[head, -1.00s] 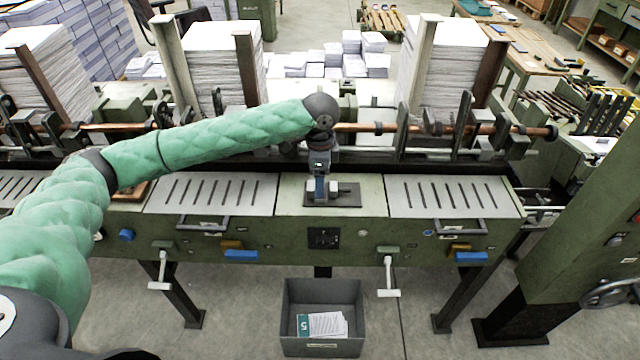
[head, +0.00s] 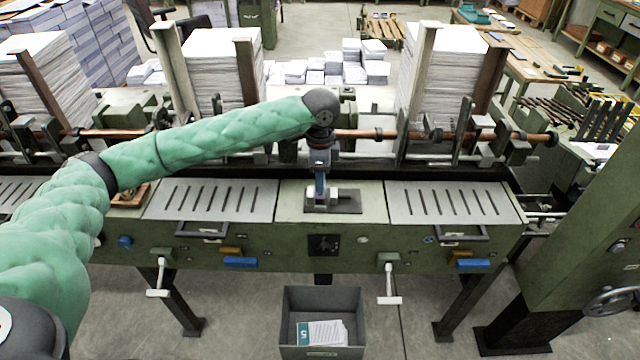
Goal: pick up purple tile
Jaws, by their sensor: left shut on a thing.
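My left gripper (head: 320,198) points down over a small dark plate (head: 350,208) at the middle of the green machine's front top. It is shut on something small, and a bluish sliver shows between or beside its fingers. I cannot make out the shape of the held thing or tell whether it is the purple tile. No purple tile shows clearly elsewhere. Small light metal blocks sit beside the fingertips on the plate. My right gripper is not in view.
Slotted grey plates lie left (head: 212,200) and right (head: 452,203) of the dark plate. A wooden tray (head: 132,196) lies further left. A copper-coloured rod (head: 440,134) and paper stacks (head: 212,75) stand behind. A grey crate (head: 322,298) with papers is on the floor in front.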

